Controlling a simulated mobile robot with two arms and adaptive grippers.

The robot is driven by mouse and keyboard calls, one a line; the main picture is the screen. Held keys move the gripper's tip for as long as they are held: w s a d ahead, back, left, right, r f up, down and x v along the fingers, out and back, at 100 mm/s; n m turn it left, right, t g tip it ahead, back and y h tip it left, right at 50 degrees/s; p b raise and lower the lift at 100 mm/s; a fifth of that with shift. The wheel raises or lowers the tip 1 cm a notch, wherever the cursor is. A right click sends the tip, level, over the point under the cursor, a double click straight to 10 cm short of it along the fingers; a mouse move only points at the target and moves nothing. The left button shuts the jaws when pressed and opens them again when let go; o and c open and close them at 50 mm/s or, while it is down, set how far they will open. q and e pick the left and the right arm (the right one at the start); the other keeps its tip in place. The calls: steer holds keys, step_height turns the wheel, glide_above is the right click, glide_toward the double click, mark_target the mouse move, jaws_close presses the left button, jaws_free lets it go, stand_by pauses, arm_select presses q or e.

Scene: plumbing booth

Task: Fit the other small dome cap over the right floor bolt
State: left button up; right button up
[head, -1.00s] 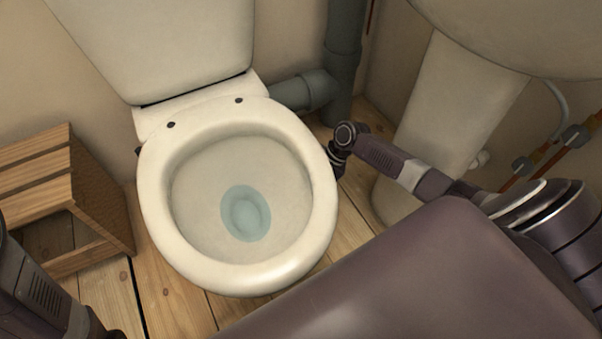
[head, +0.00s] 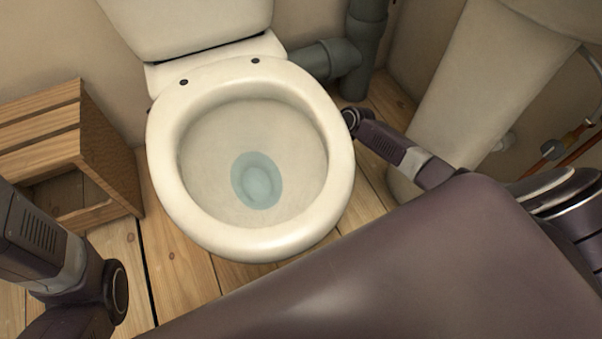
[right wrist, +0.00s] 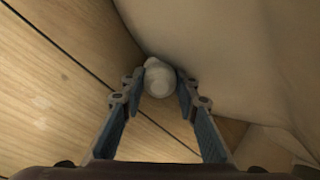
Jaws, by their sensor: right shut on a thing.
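In the right wrist view my right gripper (right wrist: 160,88) is shut on a small pale dome cap (right wrist: 157,75), held between its fingertips. The cap is low by the plank floor, close against the pale toilet base (right wrist: 215,45). The floor bolt is not visible, and I cannot tell whether the cap is over it. In the head view my right arm (head: 395,147) reaches down beside the right side of the toilet bowl (head: 340,165), which hides the gripper. My left arm (head: 50,245) shows at the lower left; its gripper is out of view.
A wooden slatted stool (head: 110,160) stands left of the toilet. A grey waste pipe (head: 365,45) runs behind it on the right. A basin pedestal (head: 455,90) stands right of my right arm, with copper pipes (head: 570,147) beyond. Bare floorboards (head: 185,275) show in front.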

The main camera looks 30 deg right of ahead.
steer(key=shift+s+a+f, duration=0.1)
steer(key=shift+a+f, duration=0.1)
steer(key=shift+a, duration=0.05)
stand_by(0.6)
steer(key=o, duration=0.8)
steer(key=shift+o, duration=0.2)
steer(key=shift+a+p, duration=0.1)
steer(key=shift+p, duration=0.2)
steer(key=v, duration=0.7)
steer(key=shift+d+r, duration=0.2)
steer(key=shift+r, duration=0.05)
